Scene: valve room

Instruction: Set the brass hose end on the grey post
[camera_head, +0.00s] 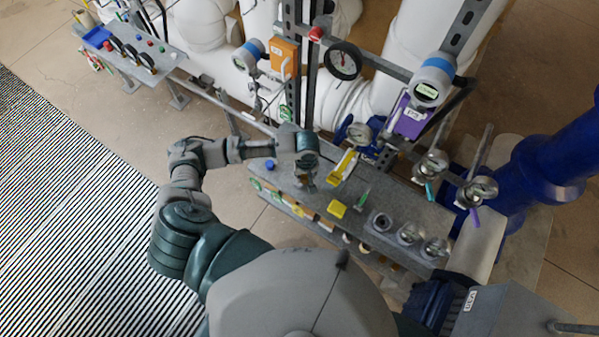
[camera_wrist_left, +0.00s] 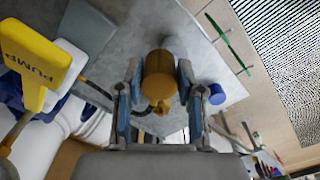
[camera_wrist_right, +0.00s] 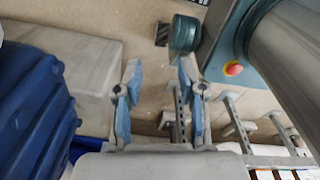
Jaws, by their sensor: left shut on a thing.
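The brass hose end (camera_wrist_left: 159,78) is between the blue-padded fingers of my left gripper (camera_wrist_left: 158,95) in the left wrist view. The gripper is shut on it, above the grey bench top (camera_wrist_left: 112,75). A darker grey rounded shape shows just behind the brass piece; I cannot tell whether it is the grey post or a shadow. In the head view my left gripper (camera_head: 306,180) is over the left end of the bench, and the brass piece is not clear there. My right gripper (camera_wrist_right: 159,78) is open and empty, away from the bench.
A blue cap (camera_wrist_left: 217,94) stands close beside the left gripper. A yellow PUMP tag (camera_head: 346,163) is just right of it. A yellow block (camera_head: 337,208) and several round gauges are further along the bench. Pipes and gauges rise behind.

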